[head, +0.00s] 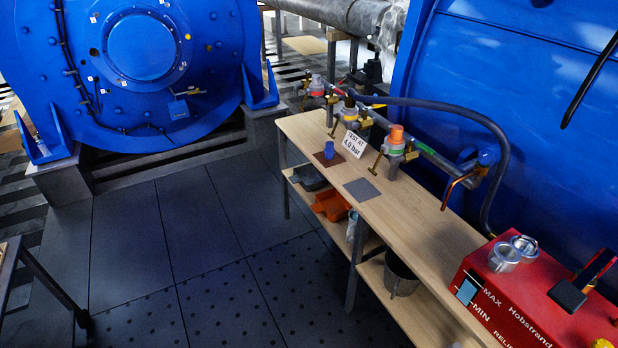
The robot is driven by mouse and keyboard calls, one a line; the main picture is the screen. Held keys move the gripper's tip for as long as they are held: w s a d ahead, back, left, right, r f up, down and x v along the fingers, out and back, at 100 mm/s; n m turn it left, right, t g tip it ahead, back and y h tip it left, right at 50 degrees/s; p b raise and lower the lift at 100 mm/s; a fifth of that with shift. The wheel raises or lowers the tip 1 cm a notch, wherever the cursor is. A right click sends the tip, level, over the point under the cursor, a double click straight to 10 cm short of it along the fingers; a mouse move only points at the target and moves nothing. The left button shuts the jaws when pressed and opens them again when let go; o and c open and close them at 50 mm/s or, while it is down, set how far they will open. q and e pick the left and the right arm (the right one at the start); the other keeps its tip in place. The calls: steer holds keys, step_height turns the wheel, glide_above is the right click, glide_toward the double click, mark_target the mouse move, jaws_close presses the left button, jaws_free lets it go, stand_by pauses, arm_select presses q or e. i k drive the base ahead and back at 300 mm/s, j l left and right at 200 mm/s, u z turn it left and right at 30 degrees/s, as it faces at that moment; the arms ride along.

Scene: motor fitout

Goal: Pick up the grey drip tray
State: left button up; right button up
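A dark grey tray (310,179) lies on the lower shelf of the wooden bench, toward its far end. The bench top above partly hides it. An orange tray (331,205) sits beside it on the same shelf, nearer to me. Neither of my grippers shows in the head view, and nothing is seen touching the grey tray.
The bench top (425,238) holds a blue cup (329,150), a grey mat (361,189), a sign (354,144), a valve manifold and a red machine (520,305). A grey bucket (401,278) stands below. The tiled floor (200,250) left of the bench is clear.

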mark_target(309, 176)
steer(key=i+j+z, duration=0.15)
steer(key=i+j, duration=0.35)
steer(key=i+j+z, duration=0.15)
steer(key=i+j, duration=0.35)
steer(key=i+j+z, duration=0.15)
steer(key=i+j, duration=0.3)
steer(key=j, duration=0.3)
